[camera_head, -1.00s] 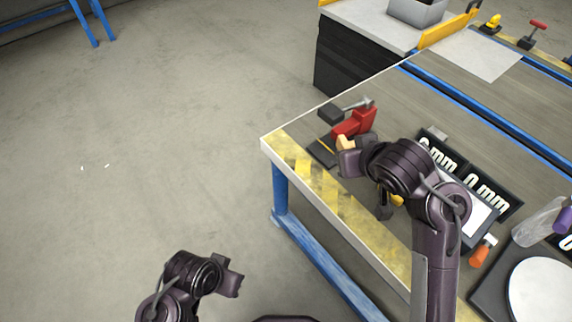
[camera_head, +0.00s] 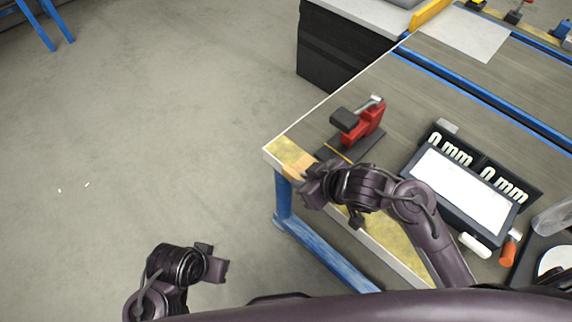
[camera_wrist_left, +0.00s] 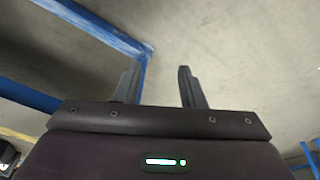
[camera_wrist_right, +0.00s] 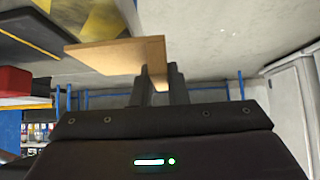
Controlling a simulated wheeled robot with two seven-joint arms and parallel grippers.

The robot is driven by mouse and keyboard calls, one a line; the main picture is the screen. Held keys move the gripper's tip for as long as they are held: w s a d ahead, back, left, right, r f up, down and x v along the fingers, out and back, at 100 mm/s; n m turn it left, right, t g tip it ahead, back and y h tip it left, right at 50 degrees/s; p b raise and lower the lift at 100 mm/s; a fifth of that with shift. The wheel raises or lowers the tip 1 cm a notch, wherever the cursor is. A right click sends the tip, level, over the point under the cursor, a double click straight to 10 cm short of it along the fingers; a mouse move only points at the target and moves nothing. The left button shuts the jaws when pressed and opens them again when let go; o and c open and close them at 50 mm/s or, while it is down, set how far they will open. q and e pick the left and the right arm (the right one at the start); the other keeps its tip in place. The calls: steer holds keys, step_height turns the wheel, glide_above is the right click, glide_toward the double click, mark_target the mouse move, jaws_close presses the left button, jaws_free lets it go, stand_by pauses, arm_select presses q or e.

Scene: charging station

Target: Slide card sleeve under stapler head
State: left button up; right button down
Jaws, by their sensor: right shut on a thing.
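The stapler (camera_head: 368,125) is red with a black head (camera_head: 344,120) and stands on a black base (camera_head: 362,152) with a yellow line, near the table's corner. My right gripper (camera_head: 311,182) is at the table's striped edge, in front of the stapler. It is shut on the tan card sleeve (camera_wrist_right: 112,56), which juts left from the fingertips (camera_wrist_right: 160,82) in the right wrist view. In the head view a tan patch of the sleeve (camera_head: 298,167) shows beside the fingers, apart from the stapler head. My left gripper (camera_head: 214,264) is open and empty over the floor (camera_wrist_left: 160,88).
The table's yellow striped edge (camera_head: 398,240) runs along the front. Bare table lies behind the stapler.

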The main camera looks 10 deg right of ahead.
steer(key=shift+w+a, duration=0.1)
arm_select(q)
steer(key=shift+r, duration=0.1)
arm_select(e)
steer(key=shift+s, duration=0.2)
steer(key=shift+s+d+p, duration=0.2)
steer(key=shift+d+p, duration=0.15)
steer(key=shift+p, duration=0.15)
steer(key=shift+w+d+f+p, duration=0.15)
steer(key=shift+w+d+p, duration=0.4)
steer(key=shift+w+d, duration=0.35)
steer(key=shift+w+d+f, duration=0.1)
steer(key=shift+w+d, duration=0.1)
steer(key=shift+d, duration=0.15)
arm_select(q)
steer(key=shift+s+a+n+g+y+p, duration=0.15)
steer(key=shift+s+a+g, duration=0.1)
steer(key=shift+a, duration=0.25)
steer(key=shift+s+a+n+g+y+p, duration=0.1)
steer(key=shift+a+g+p, duration=0.15)
steer(key=shift+a, duration=0.2)
steer(key=shift+s+a+n+g+y+p, duration=0.1)
steer(key=shift+s+a+g+y, duration=0.15)
steer(key=shift+a, duration=0.25)
arm_select(e)
steer(key=shift+w+d+f, duration=0.3)
steer(key=shift+w+d, duration=0.4)
steer(key=shift+d, duration=0.2)
